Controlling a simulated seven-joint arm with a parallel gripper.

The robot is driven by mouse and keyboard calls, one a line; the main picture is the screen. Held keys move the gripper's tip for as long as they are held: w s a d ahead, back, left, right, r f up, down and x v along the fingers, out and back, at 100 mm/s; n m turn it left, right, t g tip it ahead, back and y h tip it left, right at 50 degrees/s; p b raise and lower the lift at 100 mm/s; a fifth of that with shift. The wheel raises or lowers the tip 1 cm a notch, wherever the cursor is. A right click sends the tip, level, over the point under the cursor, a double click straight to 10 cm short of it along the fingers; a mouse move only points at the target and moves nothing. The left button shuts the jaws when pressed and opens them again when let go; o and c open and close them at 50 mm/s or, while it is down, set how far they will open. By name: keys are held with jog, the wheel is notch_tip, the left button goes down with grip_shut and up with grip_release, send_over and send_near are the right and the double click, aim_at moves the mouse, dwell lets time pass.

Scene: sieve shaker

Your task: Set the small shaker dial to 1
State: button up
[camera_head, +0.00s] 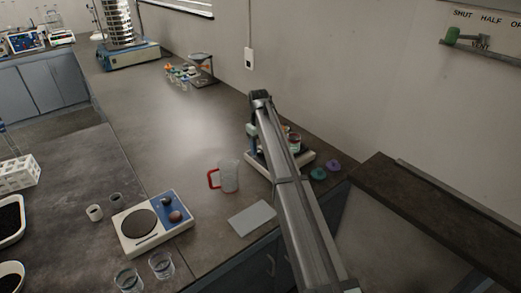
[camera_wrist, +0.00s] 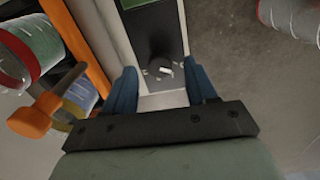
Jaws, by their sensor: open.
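The small shaker (camera_head: 306,157) stands near the wall end of the bench in the head view, partly hidden behind my arm. Its dark front panel (camera_wrist: 150,28) and pale casing show in the wrist view. The dial (camera_wrist: 160,66) is a small dark round knob with a white pointer mark, with tiny pale marks around it that are too small to read. My gripper (camera_wrist: 161,86) is open, its two blue fingers on either side of the dial with gaps on both sides. The fingers do not appear to touch the dial. In the head view my arm largely hides the dial area.
Jars with red bands (camera_wrist: 25,50) and an orange bar with a knob (camera_wrist: 30,122) are close left of my gripper. Purple and teal lids (camera_head: 318,173) sit right of the shaker.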

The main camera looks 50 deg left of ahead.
jog(key=shift+f, duration=0.9)
jog(key=shift+c, duration=0.3)
jog(key=c, duration=1)
jog(key=m, duration=0.4)
jog(key=shift+a+m, duration=0.1)
jog(key=shift+m, duration=1.7)
